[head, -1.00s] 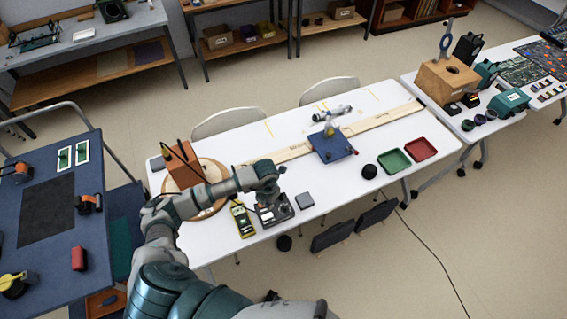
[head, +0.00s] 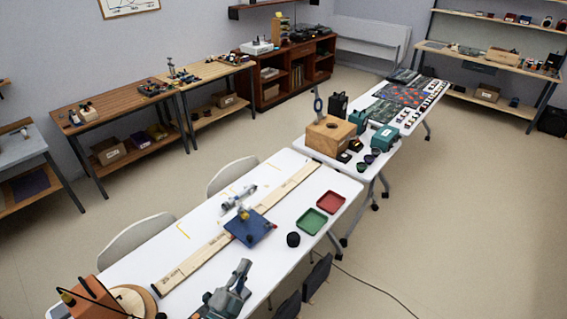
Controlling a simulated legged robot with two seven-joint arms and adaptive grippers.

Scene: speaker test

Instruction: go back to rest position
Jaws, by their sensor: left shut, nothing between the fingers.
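My left gripper (head: 241,270) shows at the bottom of the head view, over the near part of the long white table (head: 160,236). It is shut and empty, with its fingers pointing away from me. The rest of the left arm is below the picture edge. My right gripper is not in view. An orange-brown wooden box (head: 92,300) with a round wooden board (head: 135,299) beside it stands at the table's lower left, partly cut off.
A blue plate (head: 250,228), a long wooden strip (head: 190,266), a black round thing (head: 293,239), a green tray (head: 312,221) and a red tray (head: 331,202) lie on the table. A wooden block (head: 330,137) stands on the table beyond. Floor to the right is open.

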